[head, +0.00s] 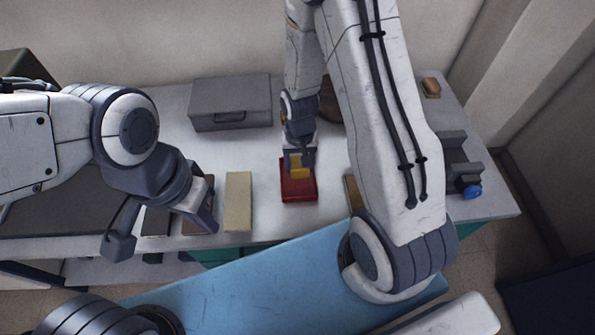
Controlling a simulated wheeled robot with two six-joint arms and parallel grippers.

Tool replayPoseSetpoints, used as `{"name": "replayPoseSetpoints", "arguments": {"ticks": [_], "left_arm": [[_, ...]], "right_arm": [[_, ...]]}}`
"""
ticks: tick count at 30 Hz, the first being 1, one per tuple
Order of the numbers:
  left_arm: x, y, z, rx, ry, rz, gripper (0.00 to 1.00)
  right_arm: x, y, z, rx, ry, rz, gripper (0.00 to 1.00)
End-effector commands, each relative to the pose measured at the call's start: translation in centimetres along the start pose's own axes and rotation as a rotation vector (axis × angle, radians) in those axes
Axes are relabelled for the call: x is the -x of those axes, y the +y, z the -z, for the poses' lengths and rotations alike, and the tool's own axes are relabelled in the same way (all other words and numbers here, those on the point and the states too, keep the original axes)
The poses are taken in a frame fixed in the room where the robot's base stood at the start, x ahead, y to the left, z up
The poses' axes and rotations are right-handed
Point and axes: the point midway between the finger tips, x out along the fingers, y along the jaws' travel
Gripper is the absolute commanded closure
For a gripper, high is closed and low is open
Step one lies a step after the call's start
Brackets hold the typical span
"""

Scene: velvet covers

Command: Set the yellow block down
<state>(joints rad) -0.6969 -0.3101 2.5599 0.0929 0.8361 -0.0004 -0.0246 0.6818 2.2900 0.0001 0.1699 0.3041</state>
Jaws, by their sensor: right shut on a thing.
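The yellow block (299,173) is small and shows just below my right gripper (300,165), near the middle of the head view. My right gripper points down and is shut on the block. The block is over the back part of a red velvet-like tray (299,194); I cannot tell whether it touches it. The gripper hides the block's upper part. My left gripper (163,233) is open and empty at the table's front left, its fingers wide apart above dark and brown flat pieces.
A beige block (238,202) lies left of the red tray. A grey case (230,104) stands at the back. A brown piece (353,192) is partly behind my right arm. A grey object with a blue knob (472,191) is at the right edge. White table shows between them.

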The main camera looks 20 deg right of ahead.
Motion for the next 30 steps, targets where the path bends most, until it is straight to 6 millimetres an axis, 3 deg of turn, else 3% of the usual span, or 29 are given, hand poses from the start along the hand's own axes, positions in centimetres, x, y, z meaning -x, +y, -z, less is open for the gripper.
{"name": "replayPoseSetpoints", "arguments": {"ticks": [12,24,25,26,30], "left_arm": [[0.8,0.1,0.0,0.000,0.000,0.000,1.00],[0.4,0.0,0.0,0.000,0.000,0.000,1.00],[0.4,0.0,0.0,0.000,0.000,0.000,1.00],[0.5,0.0,0.0,0.000,0.000,0.000,1.00],[0.5,0.0,0.0,0.000,0.000,0.000,1.00]], "right_arm": [[-4.1,-0.4,0.1,-0.001,-0.001,0.000,0.96],[-4.7,-0.4,0.1,-0.001,0.000,0.000,0.96],[-4.7,-0.4,0.1,-0.001,0.000,0.000,0.34],[-4.6,-0.4,0.1,-0.001,0.001,0.000,0.26],[-4.6,-0.4,0.1,-0.001,0.000,0.000,0.26]]}}
